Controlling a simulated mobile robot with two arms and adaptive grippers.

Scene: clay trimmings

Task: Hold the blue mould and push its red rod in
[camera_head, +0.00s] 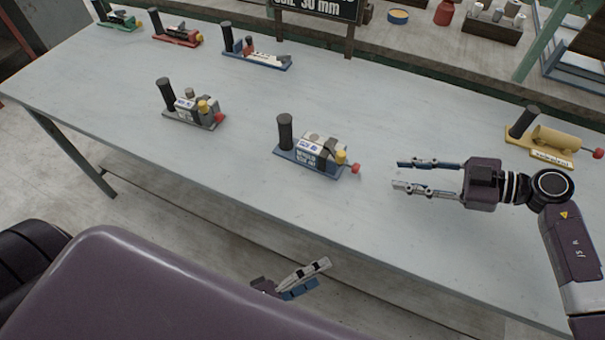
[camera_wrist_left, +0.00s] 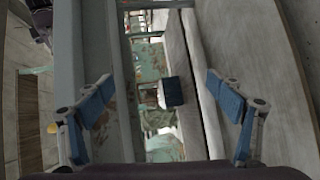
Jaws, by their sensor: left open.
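The blue mould (camera_head: 298,156) stands on the table in the middle of the head view. It has a blue base, an upright black handle at its left end and a white labelled body. A yellow part and the red rod's knob (camera_head: 356,168) stick out at its right end. My right gripper (camera_head: 400,174) is open and empty, to the right of the knob and apart from it, fingers pointing left. My left gripper (camera_head: 321,274) is open and empty near the table's front edge, partly hidden by my purple body. Its fingers are spread in the left wrist view (camera_wrist_left: 160,98).
A grey-based device (camera_head: 190,112) with a red knob stands left of the mould. Another blue-based device (camera_head: 257,58), a red one (camera_head: 176,38) and a green one (camera_head: 118,22) stand behind. A yellow one (camera_head: 545,145) is at the right. The table (camera_head: 200,180) is clear in front.

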